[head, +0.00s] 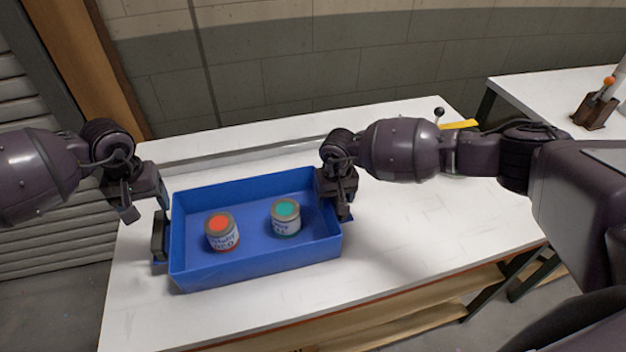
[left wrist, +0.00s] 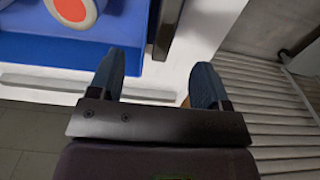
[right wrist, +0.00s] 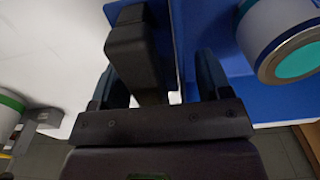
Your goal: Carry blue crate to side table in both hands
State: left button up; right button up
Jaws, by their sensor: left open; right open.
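The blue crate (head: 255,262) stands on the white table (head: 400,290). It holds a can with a red lid (head: 221,232) and a can with a teal lid (head: 286,216). My left gripper (head: 130,205) is open, beside the crate's left end. The dark left handle (head: 158,238) shows ahead of its fingertips in the left wrist view (left wrist: 165,30), roughly between them. My right gripper (head: 342,208) is open at the crate's right end and partly hides that side. In the right wrist view the dark right handle (right wrist: 138,50) lies between the open fingers, closer to the left one.
Another white table (head: 545,98) stands at the back right, with an orange-knobbed brown block (head: 596,108) on it. A yellow object (head: 458,125) lies behind my right arm. A wall runs behind.

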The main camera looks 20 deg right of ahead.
jog(key=shift+r, duration=0.1)
pick_arm(q)
notch_tip(320, 180, up, 3)
jog(key=shift+f, duration=0.1)
pick_arm(e)
notch_tip(320, 180, up, 12)
jog(key=shift+s+f, duration=0.1)
jog(key=shift+s, duration=0.05)
pick_arm(q)
jog(key=shift+s, duration=0.15)
pick_arm(e)
jog(key=shift+s, duration=0.1)
dwell(0.5)
